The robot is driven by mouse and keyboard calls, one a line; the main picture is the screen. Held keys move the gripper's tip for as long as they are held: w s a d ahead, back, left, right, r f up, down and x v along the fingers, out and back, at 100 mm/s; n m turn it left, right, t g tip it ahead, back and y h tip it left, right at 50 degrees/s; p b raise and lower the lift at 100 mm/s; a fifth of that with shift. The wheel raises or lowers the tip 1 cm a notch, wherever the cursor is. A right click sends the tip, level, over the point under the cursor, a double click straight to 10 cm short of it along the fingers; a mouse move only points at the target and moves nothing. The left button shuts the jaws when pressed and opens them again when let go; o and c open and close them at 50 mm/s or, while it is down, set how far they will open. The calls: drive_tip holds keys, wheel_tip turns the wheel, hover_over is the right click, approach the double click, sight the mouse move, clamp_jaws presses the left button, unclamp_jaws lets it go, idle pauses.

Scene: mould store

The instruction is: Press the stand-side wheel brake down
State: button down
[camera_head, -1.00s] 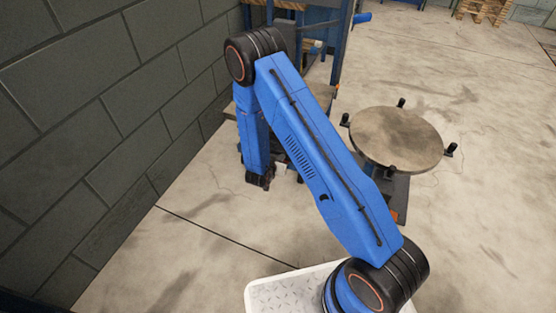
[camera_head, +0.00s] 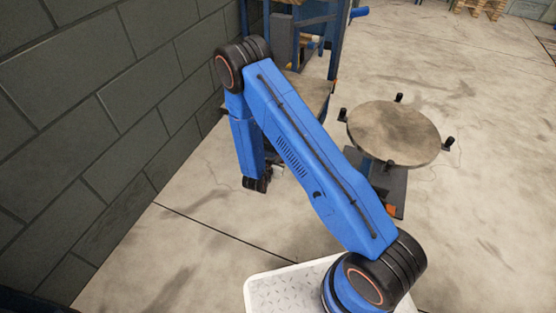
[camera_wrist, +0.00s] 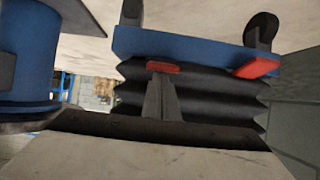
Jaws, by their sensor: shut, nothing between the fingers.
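The wrist view appears upside down. In it, two red brake pedals sit along a blue base beam (camera_wrist: 200,44) in front of black bellows (camera_wrist: 215,95). The left pedal (camera_wrist: 158,66), nearer the blue stand column (camera_wrist: 27,55), looks level. The right pedal (camera_wrist: 258,68) looks slanted. My gripper (camera_wrist: 162,76) is shut and empty, its tips at the left pedal; I cannot tell whether they touch. In the head view the round-topped stand (camera_head: 393,133) is at the right. The lift table (camera_head: 312,92) is partly behind my arm; gripper and pedals are hidden there.
A block wall (camera_head: 90,130) runs along the left. A blue rack (camera_head: 345,40) stands behind the lift table. A caster (camera_wrist: 261,28) shows beside the right pedal. Handles stick out around the stand's top. Open floor (camera_head: 480,230) lies at the right.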

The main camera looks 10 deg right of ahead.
drive_tip(key=shift+s+a+f+t+h, duration=0.15)
drive_tip(key=shift+s+f+t+h, duration=0.15)
drive_tip(key=shift+f, duration=0.55)
drive_tip(key=shift+s+a+f+t+h, duration=0.15)
drive_tip(key=shift+f+t, duration=0.2)
drive_tip(key=shift+f, duration=0.45)
drive_tip(key=shift+s+a+f+t+h, duration=0.1)
drive_tip(key=shift+s+f+t+h, duration=0.2)
drive_tip(key=shift+f, duration=0.55)
